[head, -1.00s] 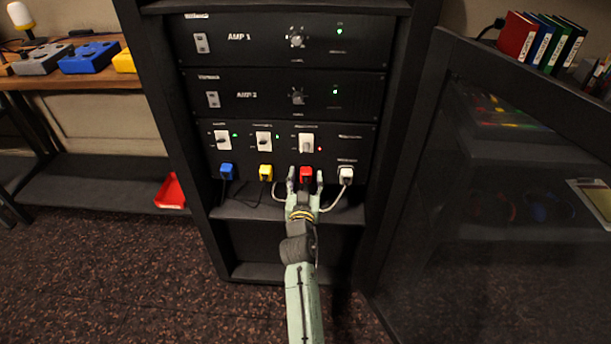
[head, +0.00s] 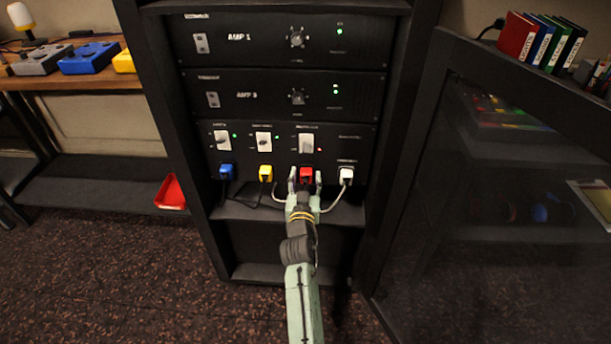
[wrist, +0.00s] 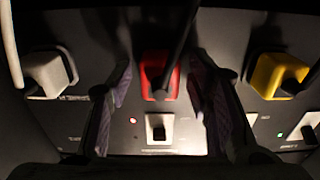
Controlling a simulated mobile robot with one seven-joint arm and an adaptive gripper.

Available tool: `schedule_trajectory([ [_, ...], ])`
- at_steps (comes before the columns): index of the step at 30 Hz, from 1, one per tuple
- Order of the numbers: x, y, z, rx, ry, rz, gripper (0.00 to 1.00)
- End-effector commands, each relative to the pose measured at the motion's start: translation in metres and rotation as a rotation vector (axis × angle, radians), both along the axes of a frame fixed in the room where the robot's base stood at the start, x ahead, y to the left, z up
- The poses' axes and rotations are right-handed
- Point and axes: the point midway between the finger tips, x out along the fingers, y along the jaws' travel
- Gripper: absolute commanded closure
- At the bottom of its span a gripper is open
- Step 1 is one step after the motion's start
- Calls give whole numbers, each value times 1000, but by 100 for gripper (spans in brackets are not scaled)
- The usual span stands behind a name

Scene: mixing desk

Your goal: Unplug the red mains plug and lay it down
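The red mains plug (head: 306,174) sits in the power panel (head: 222,183) low in the rack, between the yellow plug and the white plug. Its switch (head: 306,143) is directly above it, with a red light beside it. My gripper (head: 305,184) is in front of the red plug, its fingers open to either side. In the wrist view the red plug (wrist: 158,78) stands between the two fingers (wrist: 160,92), with a visible gap on each side. A dark cable runs from the plug. I cannot tell how far the fingertips reach along it.
A yellow plug (head: 265,172) and a blue plug (head: 227,171) sit to the left, a white plug (head: 346,174) close on the right. A rack shelf (head: 245,211) lies below. The glass door (head: 480,210) stands open at right.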

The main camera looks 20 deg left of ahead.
Motion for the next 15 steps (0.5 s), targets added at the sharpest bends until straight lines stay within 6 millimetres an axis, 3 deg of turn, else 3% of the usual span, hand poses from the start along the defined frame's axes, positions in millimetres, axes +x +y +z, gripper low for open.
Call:
schedule_trajectory([
  [15,0,0,0,0,0,0,91],
])
